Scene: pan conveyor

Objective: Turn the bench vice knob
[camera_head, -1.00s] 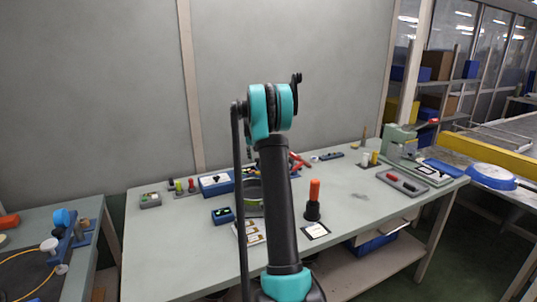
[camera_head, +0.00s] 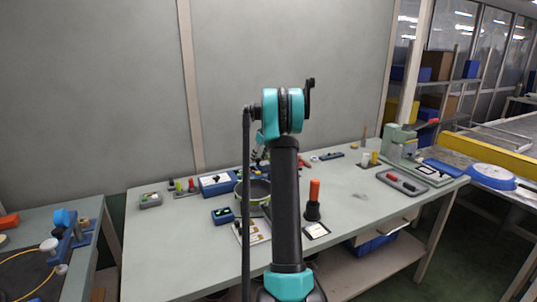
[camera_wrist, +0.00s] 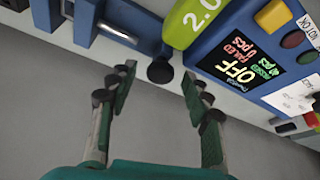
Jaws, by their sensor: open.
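In the wrist view a round black knob (camera_wrist: 160,70) shows at the upper middle. Beside it is a blue body with bare metal bars (camera_wrist: 122,32), which looks like the vice. My gripper (camera_wrist: 159,84) is open and empty, with one finger on each side of the knob in the picture. I cannot tell how far the knob lies beyond the fingertips, and no contact shows. In the head view my own arm hides much of this area, so I cannot make out the vice there.
In the wrist view a green piece marked 2.0 (camera_wrist: 190,22) and a blue control box (camera_wrist: 262,62) with buttons lie close to the right finger. In the head view a black pan (camera_head: 254,190) and an orange-handled tool (camera_head: 314,192) stand near my arm.

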